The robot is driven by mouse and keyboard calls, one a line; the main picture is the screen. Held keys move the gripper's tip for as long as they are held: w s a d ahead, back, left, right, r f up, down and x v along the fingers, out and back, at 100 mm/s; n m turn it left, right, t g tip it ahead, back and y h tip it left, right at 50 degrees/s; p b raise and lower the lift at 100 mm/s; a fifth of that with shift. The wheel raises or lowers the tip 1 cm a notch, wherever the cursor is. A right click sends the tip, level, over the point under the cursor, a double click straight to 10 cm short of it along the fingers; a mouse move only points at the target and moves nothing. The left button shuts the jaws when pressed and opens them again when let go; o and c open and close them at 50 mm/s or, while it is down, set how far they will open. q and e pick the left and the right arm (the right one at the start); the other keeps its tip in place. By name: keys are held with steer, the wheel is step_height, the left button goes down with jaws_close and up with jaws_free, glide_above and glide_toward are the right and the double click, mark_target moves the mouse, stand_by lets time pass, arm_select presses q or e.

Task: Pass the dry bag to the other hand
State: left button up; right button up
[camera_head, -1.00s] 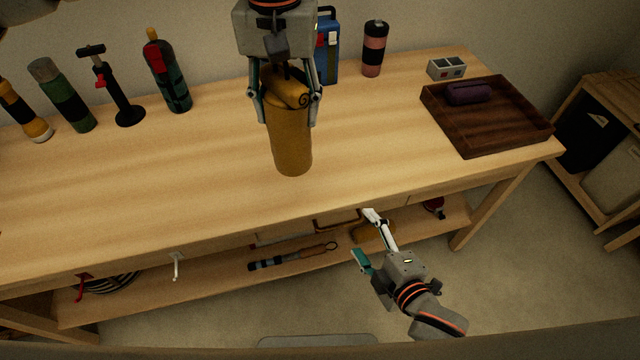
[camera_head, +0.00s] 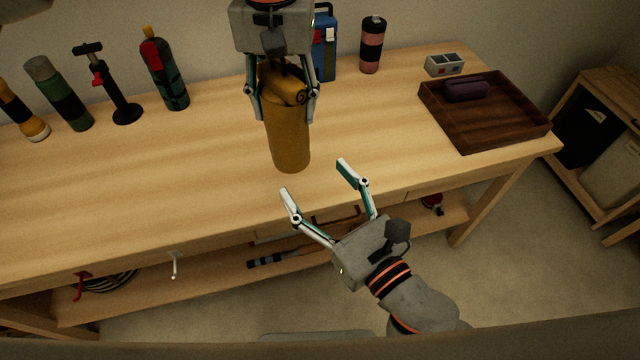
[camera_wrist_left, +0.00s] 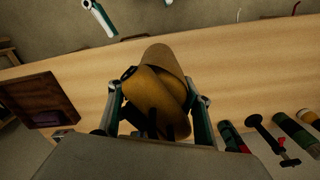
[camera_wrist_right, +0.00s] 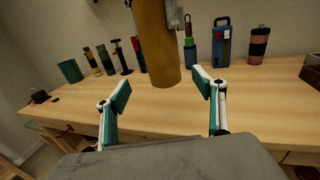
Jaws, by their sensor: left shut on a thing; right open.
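The dry bag (camera_head: 289,137) is a mustard-yellow cylinder with a rolled top. It hangs upright in the head view. My left gripper (camera_head: 282,106) is above it, shut on its upper part from both sides. The bag also shows between the fingers in the left wrist view (camera_wrist_left: 160,84). My right gripper (camera_head: 317,178) is open and empty, below and to the right of the bag in the head view, its fingers pointing toward it. In the right wrist view the bag (camera_wrist_right: 157,45) hangs ahead, beyond the open fingertips and apart from them.
A wooden tray (camera_head: 482,139) with a purple roll (camera_head: 466,90) lies at the workbench's right. Bottles, a pump (camera_head: 116,95) and a blue case (camera_head: 325,48) stand along the back. The bench middle (camera_head: 200,170) is clear. A lower shelf holds tools.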

mark_target(285, 142)
steer(key=x, duration=1.1)
steer(key=shift+w+a, duration=0.2)
steer(key=shift+w, duration=0.15)
steer(key=c, duration=1.5)
arm_select(q)
steer(key=o, duration=1.5)
steer(key=shift+c, duration=0.2)
arm_select(e)
steer(key=shift+s+r, duration=0.1)
arm_select(q)
steer(key=shift+r, duration=0.15)
